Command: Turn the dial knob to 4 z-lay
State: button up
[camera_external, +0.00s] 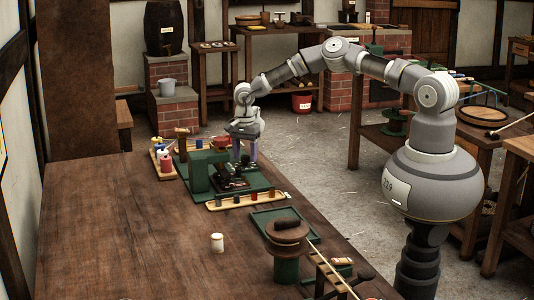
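A green machine (197,172) with dark metal parts stands on a green base plate (262,186) near the far right part of the wooden bench. My gripper (244,152) points down over the right side of this machine, its fingers close to or behind its parts. The view is too small to show whether the fingers are open or shut, or whether they touch anything. I cannot make out the dial knob or its markings; it may be hidden by the gripper or the machine.
A wooden tray (214,207) with several coloured pieces lies in front of the machine. A rack of spools (163,172) stands to its left. A green tray (264,233), a dark wooden spool (287,244) and a cream cylinder (217,242) are nearer. The bench's left part is clear.

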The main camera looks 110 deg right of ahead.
jog(key=c, duration=1)
